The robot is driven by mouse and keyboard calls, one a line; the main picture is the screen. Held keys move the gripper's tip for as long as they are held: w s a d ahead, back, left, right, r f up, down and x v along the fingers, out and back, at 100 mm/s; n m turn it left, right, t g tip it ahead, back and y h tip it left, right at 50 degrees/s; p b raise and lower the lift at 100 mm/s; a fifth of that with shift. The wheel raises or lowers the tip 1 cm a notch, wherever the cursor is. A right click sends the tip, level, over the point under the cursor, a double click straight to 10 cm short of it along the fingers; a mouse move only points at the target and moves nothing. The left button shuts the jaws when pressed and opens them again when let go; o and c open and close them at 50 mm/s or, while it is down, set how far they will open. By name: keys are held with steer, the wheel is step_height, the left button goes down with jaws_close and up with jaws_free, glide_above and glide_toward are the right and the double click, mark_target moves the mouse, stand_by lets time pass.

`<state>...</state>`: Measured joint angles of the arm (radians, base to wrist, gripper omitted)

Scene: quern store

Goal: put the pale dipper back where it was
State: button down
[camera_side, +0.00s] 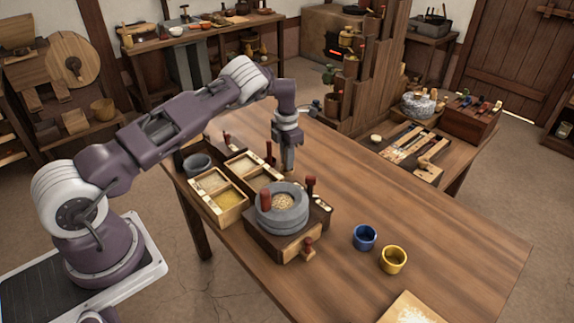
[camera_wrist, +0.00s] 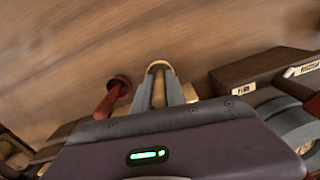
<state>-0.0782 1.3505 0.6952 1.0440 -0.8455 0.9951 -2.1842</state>
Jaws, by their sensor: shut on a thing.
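My gripper (camera_side: 288,170) is low over the table behind the quern. In the wrist view its fingers (camera_wrist: 160,92) are shut on a pale wooden thing, which looks like the pale dipper (camera_wrist: 158,65). In the side view I cannot make the dipper out. A red-handled piece (camera_wrist: 112,94) stands just left of the fingers in the wrist view, apart from them. Where the dipper stood before cannot be told.
The stone quern (camera_side: 282,212) with grain in it stands in front of my gripper. Divided grain boxes (camera_side: 232,200) lie to the left, with a grey bowl (camera_side: 197,165) beyond. A blue cup (camera_side: 364,237) and a yellow cup (camera_side: 393,260) stand right. The table's right side is mostly clear.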

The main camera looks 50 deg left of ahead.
steer(key=shift+f, duration=0.9)
steer(key=shift+f, duration=0.15)
steer(key=c, duration=1.4)
jaws_free()
steer(key=shift+o, duration=0.2)
